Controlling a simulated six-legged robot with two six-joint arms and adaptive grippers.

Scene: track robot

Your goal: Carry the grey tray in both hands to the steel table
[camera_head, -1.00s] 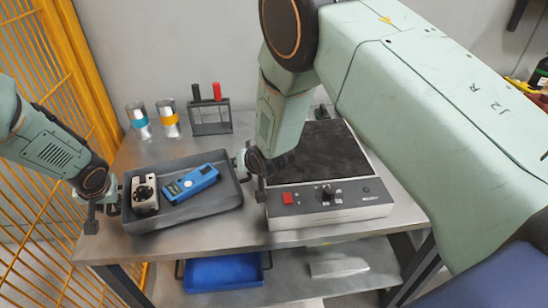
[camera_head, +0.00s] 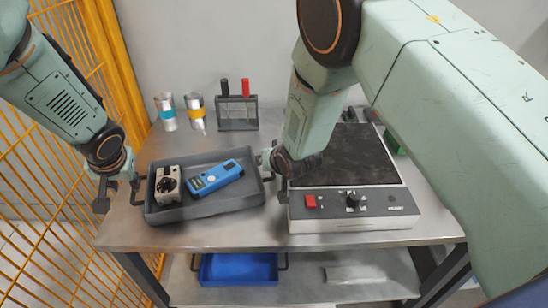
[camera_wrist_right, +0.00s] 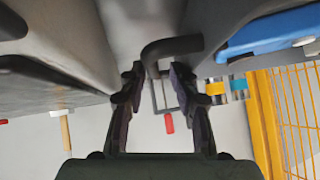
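The grey tray (camera_head: 205,208) rests on a grey metal-topped table (camera_head: 225,240). It holds a blue handheld device (camera_head: 215,178) and a small light-grey part with a dark round opening (camera_head: 168,184). Bent handles stick out at both ends. My left gripper (camera_head: 119,192) is at the tray's left handle (camera_head: 138,192), its fingers apart. My right gripper (camera_head: 275,178) is at the right end, beside the panelled device. In the right wrist view, its fingers (camera_wrist_right: 157,88) are apart, with the dark right handle (camera_wrist_right: 172,46) reaching between their tips; contact is unclear.
A black-topped device (camera_head: 350,205) with a red switch stands close right of the tray. Two banded cylinders (camera_head: 168,112) and a small rack (camera_head: 238,113) stand behind. A blue bin (camera_head: 238,270) sits on the lower shelf. Yellow mesh fencing (camera_head: 65,170) is at left.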

